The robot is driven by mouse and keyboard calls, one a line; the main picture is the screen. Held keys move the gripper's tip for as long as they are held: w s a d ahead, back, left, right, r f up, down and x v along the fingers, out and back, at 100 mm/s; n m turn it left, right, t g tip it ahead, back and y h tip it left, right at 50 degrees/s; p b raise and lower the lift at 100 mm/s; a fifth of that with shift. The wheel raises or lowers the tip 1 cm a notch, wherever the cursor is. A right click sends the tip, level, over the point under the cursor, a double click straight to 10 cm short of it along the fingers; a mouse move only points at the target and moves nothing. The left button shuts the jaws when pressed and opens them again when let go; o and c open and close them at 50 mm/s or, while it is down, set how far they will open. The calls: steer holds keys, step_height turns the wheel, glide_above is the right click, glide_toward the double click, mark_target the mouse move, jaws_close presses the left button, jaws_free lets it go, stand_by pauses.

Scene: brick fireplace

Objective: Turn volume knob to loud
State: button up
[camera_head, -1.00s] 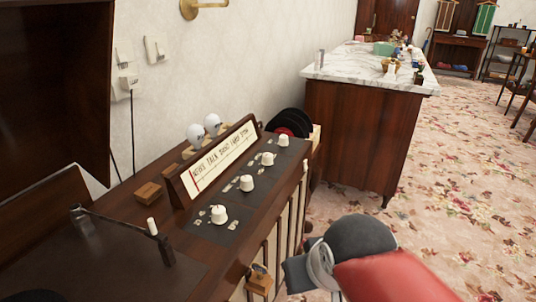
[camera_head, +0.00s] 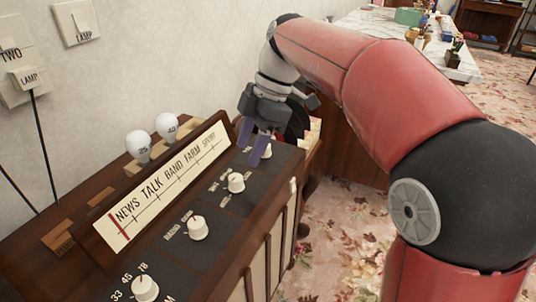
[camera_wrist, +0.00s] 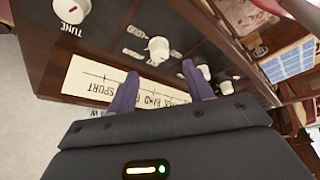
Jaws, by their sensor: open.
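A dark panel (camera_head: 178,256) on a wooden cabinet carries a row of white knobs. The nearest knob (camera_head: 145,289) has 33, 45 and 78 beside it, the second knob (camera_head: 198,228) has a RADIO label, and the third knob (camera_head: 236,183) has small labels I cannot read. The farthest knob (camera_head: 266,151) is partly behind my fingers; in the wrist view a knob (camera_wrist: 71,10) is marked TUNE. I cannot read which is volume. My gripper (camera_head: 261,150) is open and empty above the panel's far end. In the wrist view a knob (camera_wrist: 158,48) lies ahead of the finger gap.
A raised station dial (camera_head: 168,185) stands along the knob row, close to my fingers. Two white bulbs (camera_head: 152,137) stand behind it. A wall switch (camera_head: 76,22) and a lamp plug (camera_head: 30,82) with a cord are at left. A marble-topped counter (camera_head: 372,22) stands behind my arm.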

mark_target(237, 176)
steer(key=x, duration=0.7)
steer(key=shift+s+a+f+b, duration=0.1)
steer(key=shift+a+f+b, duration=0.15)
steer(key=shift+f+b, duration=0.05)
steer(key=c, duration=1)
